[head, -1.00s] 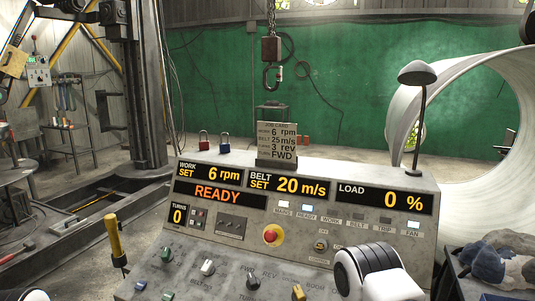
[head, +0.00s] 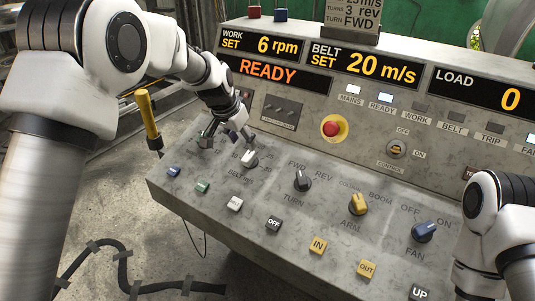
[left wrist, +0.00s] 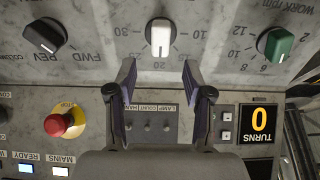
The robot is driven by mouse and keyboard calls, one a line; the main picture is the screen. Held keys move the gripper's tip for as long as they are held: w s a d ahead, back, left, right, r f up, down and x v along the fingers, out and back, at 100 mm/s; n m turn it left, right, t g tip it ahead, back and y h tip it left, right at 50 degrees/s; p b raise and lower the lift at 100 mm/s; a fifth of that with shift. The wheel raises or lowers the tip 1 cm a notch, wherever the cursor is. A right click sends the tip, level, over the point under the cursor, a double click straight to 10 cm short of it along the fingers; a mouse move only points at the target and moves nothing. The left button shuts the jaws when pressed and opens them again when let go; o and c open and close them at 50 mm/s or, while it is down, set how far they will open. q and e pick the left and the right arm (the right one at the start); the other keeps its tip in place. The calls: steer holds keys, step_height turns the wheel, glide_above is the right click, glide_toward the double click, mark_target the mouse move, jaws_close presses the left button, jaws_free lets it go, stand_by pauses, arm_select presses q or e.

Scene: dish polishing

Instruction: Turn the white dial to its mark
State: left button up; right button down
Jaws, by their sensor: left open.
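The white dial (head: 250,158) sits on the sloping grey console, on the BELT scale. In the left wrist view the white dial (left wrist: 160,34) stands upright in the picture, its dark line towards 20. The belt display (head: 363,62) reads 20 m/s. The card (head: 352,10) on top is cut off but shows 3 rev and FWD. My left gripper (head: 226,138) is open just beside the dial. In the left wrist view its two fingers (left wrist: 158,74) are spread, with the dial ahead between their lines, not gripped. My right gripper is out of view.
A green dial (left wrist: 276,44) and a black FWD/REV dial (left wrist: 45,36) flank the white one.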

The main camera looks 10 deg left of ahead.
mark_target(248, 156)
arm_select(q)
steer(key=p+x, duration=0.1)
steer(key=x, duration=0.6)
steer(key=shift+a+f, duration=0.15)
steer(key=shift+f, duration=0.15)
steer(key=shift+s+r, duration=0.15)
steer(key=shift+s, duration=0.1)
steer(key=shift+c, duration=1.1)
jaws_close()
